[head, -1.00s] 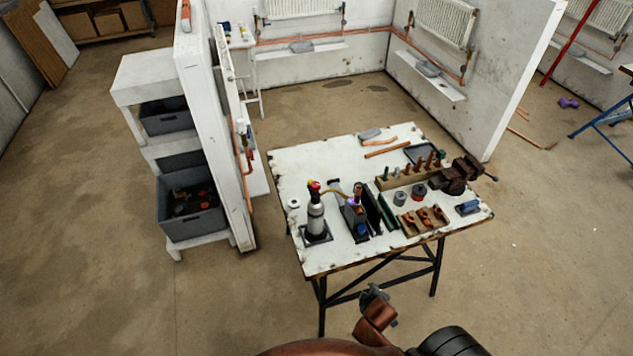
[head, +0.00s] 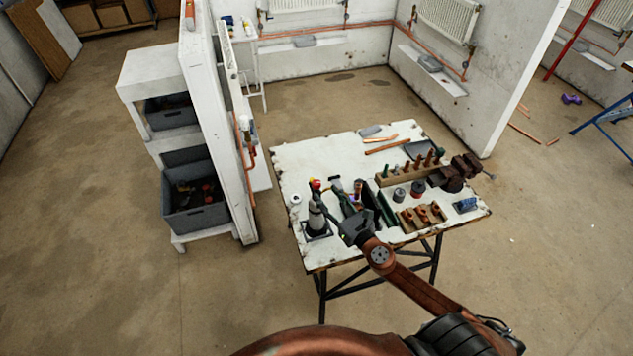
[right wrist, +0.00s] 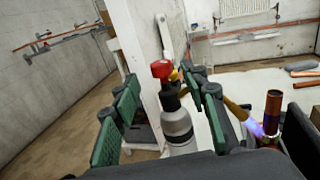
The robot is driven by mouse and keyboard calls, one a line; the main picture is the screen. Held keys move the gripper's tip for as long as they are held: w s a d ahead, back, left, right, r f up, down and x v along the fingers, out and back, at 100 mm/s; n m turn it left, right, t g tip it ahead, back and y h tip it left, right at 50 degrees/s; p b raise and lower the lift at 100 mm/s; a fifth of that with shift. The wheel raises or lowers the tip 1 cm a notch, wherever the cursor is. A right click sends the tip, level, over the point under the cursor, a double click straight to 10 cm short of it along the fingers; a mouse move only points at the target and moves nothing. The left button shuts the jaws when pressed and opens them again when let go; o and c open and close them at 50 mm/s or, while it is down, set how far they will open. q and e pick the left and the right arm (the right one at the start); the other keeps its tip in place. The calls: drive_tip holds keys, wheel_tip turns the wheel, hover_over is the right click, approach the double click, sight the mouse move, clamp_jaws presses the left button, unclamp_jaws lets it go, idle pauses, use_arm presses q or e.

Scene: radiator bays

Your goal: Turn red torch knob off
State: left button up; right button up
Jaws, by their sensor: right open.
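The torch stands upright near the front left of the white workbench (head: 290,165). Its red knob (head: 315,184) tops a grey bottle (head: 317,221). My right gripper (head: 327,193) is open over the bench, its fingers reaching toward the torch and partly hiding it. In the right wrist view the red knob (right wrist: 162,69) and grey bottle (right wrist: 177,125) appear between the green-padded fingers (right wrist: 163,98), with no clear contact. A brass tube (right wrist: 236,109) leads right to a bluish-purple flame glow (right wrist: 257,130) by a copper pipe (right wrist: 273,107). My left gripper is not in view.
A wooden block with upright pegs (head: 406,175), a dark vise (head: 455,174) and copper fittings in a wooden holder (head: 422,216) occupy the bench's right side. A white partition (head: 215,130) stands to the left. Floor in front is free.

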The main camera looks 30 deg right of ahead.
sight(319, 186)
drive_tip(key=w+p, duration=0.1)
drive_tip(key=w, duration=0.6)
drive_tip(key=shift+w+a, duration=0.1)
drive_tip(key=shift+w, duration=0.05)
drive_tip(key=shift+c, duration=0.7)
clamp_jaws()
